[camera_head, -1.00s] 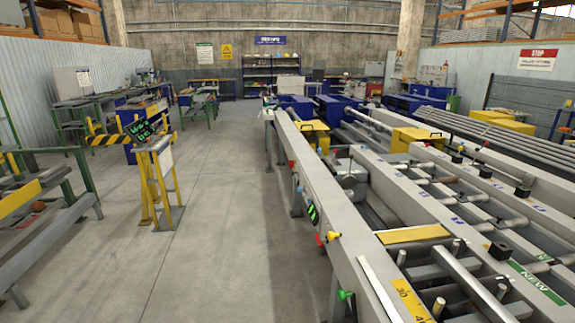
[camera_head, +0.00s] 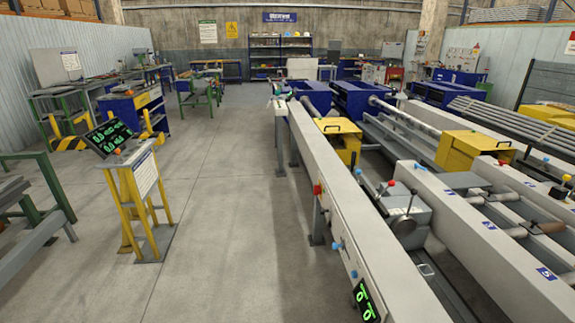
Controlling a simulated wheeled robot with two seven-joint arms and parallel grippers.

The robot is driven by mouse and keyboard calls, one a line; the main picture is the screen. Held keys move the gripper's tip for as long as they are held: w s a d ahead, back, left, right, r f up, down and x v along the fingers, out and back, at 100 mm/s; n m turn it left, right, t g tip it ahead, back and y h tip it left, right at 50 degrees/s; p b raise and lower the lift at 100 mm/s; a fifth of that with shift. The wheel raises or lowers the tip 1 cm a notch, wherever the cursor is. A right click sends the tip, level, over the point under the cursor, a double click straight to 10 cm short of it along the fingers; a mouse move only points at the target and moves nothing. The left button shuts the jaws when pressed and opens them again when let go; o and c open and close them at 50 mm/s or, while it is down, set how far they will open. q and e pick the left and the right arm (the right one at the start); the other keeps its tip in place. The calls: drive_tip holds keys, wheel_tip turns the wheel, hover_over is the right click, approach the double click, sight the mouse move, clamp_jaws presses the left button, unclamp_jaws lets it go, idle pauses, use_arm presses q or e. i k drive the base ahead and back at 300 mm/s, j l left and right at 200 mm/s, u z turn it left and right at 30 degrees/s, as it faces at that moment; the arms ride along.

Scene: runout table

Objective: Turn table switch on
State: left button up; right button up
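The long grey runout table (camera_head: 335,195) runs from the lower right towards the back. On its left side face are a red knob (camera_head: 317,189), a blue knob (camera_head: 337,246) and a dark panel with green marks (camera_head: 366,299) near the bottom edge. Which of these is the table switch I cannot tell. A yellow-legged stand (camera_head: 140,200) on the left carries a tilted black display (camera_head: 107,137) with green signs and an orange button (camera_head: 117,152). Neither of my grippers shows in the view.
A wide grey floor aisle (camera_head: 225,200) lies clear between the stand and the table. A green-legged bench (camera_head: 35,205) is at the left edge. A blue cabinet (camera_head: 135,112) stands behind the stand. Yellow boxes (camera_head: 472,150) sit on the machinery at right.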

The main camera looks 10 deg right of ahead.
sight(317, 192)
drive_tip(key=i+z, duration=0.1)
drive_tip(key=i, duration=0.6)
drive_tip(key=i+j+z, duration=0.1)
drive_tip(key=i, duration=0.55)
